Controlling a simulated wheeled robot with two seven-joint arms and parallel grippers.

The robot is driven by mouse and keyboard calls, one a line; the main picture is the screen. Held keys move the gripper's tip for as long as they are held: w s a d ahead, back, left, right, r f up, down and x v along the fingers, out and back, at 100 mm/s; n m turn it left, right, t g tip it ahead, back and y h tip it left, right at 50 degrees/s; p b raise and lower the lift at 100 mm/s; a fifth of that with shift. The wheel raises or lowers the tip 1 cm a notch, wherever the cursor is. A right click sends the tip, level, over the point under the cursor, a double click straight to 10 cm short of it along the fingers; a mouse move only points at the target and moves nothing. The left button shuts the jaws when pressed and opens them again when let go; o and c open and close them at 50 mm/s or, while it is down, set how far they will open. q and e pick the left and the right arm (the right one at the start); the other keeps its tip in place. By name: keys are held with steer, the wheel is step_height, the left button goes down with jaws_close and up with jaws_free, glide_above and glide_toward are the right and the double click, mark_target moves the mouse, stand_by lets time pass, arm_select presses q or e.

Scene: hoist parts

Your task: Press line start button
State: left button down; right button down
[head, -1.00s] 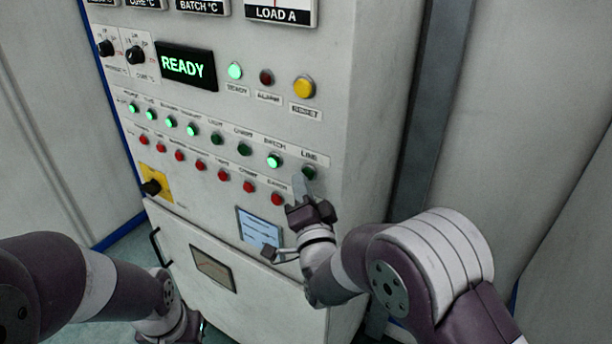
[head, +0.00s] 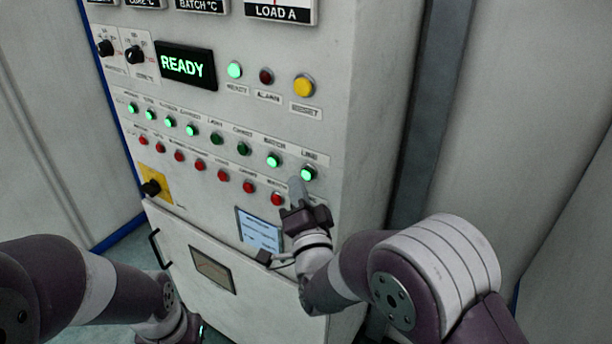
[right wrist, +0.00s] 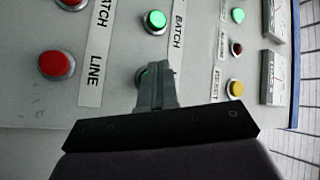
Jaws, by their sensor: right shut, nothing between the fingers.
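The line start button (head: 308,174) is the green one at the right end of the upper button row, under the label LINE, and it is lit. In the right wrist view the line start button (right wrist: 141,76) shows partly behind my fingertips. My right gripper (head: 295,186) is shut and empty, its tips just below and left of the button in the head view; in the right wrist view the gripper (right wrist: 156,72) overlaps the button. Whether the tips touch the panel I cannot tell. My left gripper (head: 186,328) is low at the bottom edge, its fingers not clear.
The lit batch button (head: 273,160) is just left of the line button, and a red button (head: 277,199) sits below. The display (head: 187,66) reads READY. A yellow reset button (head: 304,86) is higher up. A door handle (head: 158,248) sticks out low on the cabinet.

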steer(key=s+a, duration=0.1)
steer(key=s, duration=0.1)
steer(key=s+a+b, duration=0.1)
steer(key=s+a, duration=0.1)
stand_by(0.5)
stand_by(0.3)
